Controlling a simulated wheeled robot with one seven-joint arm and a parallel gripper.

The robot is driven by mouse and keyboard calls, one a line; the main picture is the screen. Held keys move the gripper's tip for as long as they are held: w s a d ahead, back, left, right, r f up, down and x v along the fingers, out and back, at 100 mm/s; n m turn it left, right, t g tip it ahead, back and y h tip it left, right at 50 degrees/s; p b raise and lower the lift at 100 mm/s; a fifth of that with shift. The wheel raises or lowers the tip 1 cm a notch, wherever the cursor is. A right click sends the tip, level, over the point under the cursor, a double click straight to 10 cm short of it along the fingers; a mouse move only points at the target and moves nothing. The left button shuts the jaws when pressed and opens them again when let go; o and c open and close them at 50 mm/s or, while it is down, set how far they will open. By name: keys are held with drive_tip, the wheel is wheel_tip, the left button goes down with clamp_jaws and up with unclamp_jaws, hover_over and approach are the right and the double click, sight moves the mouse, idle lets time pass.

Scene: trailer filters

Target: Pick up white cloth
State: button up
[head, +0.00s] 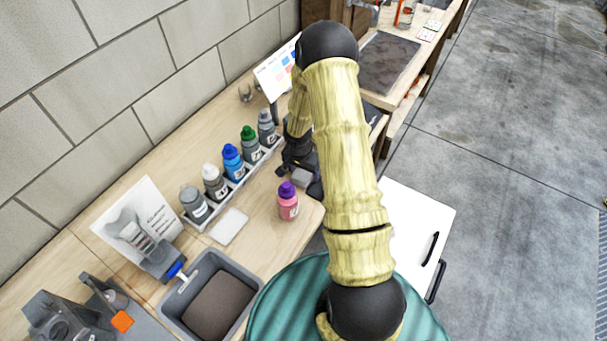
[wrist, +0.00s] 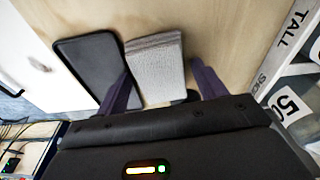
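A folded white-grey cloth (wrist: 155,62) with a woven texture lies on the wooden counter in the wrist view. It sits between the two dark purple fingers of my gripper (wrist: 163,75), which are apart and hold nothing that I can see. The cloth's near end is partly hidden by the gripper body. I cannot tell whether the fingers are at cloth height.
A flat black object (wrist: 88,62) lies just left of the cloth. A labelled bottle rack (wrist: 292,90) stands to the right. In the head view a pink bottle (head: 288,203) with a purple cap stands near the gripper, and a pale flat slab (head: 229,226) lies before the rack.

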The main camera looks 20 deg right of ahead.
sight(303, 172)
drive_tip(key=c, duration=0.7)
drive_tip(key=shift+r, duration=0.1)
drive_tip(key=shift+c, duration=0.2)
drive_tip(key=shift+w+r+p, duration=0.1)
drive_tip(key=shift+r+p, duration=0.2)
drive_tip(key=shift+r, duration=0.1)
wheel_tip(303, 172, up, 17)
drive_tip(key=shift+r, duration=0.2)
